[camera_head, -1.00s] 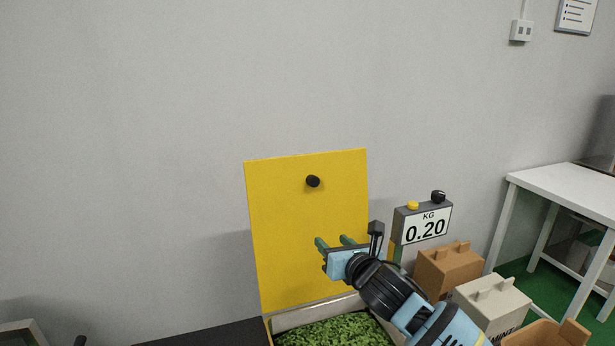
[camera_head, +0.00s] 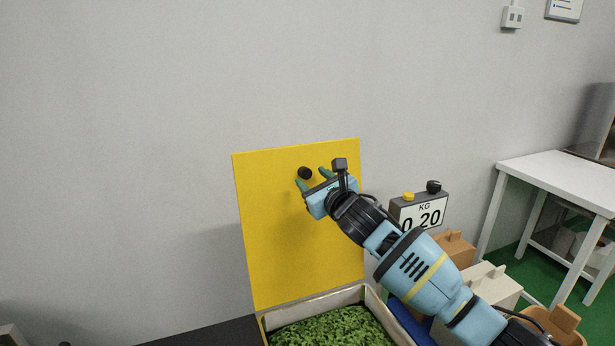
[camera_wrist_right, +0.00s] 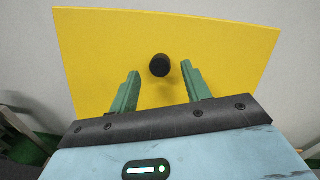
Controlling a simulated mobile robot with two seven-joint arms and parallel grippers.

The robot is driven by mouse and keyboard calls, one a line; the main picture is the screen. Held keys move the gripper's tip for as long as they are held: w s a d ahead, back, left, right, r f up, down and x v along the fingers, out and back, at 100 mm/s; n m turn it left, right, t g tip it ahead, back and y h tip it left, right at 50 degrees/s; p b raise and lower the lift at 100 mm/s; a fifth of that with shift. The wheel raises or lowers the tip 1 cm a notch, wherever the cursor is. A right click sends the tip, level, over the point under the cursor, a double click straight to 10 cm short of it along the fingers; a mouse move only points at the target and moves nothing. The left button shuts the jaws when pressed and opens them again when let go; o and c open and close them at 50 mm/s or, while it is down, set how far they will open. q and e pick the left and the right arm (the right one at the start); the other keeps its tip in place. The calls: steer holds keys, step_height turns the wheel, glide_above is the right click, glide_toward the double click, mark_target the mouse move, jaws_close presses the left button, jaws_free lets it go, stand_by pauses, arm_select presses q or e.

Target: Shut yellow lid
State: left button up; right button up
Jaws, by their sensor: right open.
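The yellow lid (camera_head: 280,230) stands open and upright against the grey wall, behind a box of green leaves (camera_head: 335,328). A black round knob (camera_head: 304,172) sits on the upper part of the lid. My right gripper (camera_head: 314,179) is open, with its green fingers at the height of the knob. In the right wrist view the knob (camera_wrist_right: 160,65) appears between and just beyond the two fingertips (camera_wrist_right: 160,68), with the yellow lid (camera_wrist_right: 215,40) behind it. No contact with the knob is visible. My left gripper is not in view.
A scale display (camera_head: 420,211) reading 0.20 kg stands right of the lid, partly behind my right arm. Brown (camera_head: 455,248) and cream boxes (camera_head: 482,288) stand below it. A white table (camera_head: 565,182) is at the far right. The wall left of the lid is clear.

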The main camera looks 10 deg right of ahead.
mark_target(307, 174)
steer(key=shift+x, duration=1.65)
steer(key=shift+c, duration=0.5)
jaws_close()
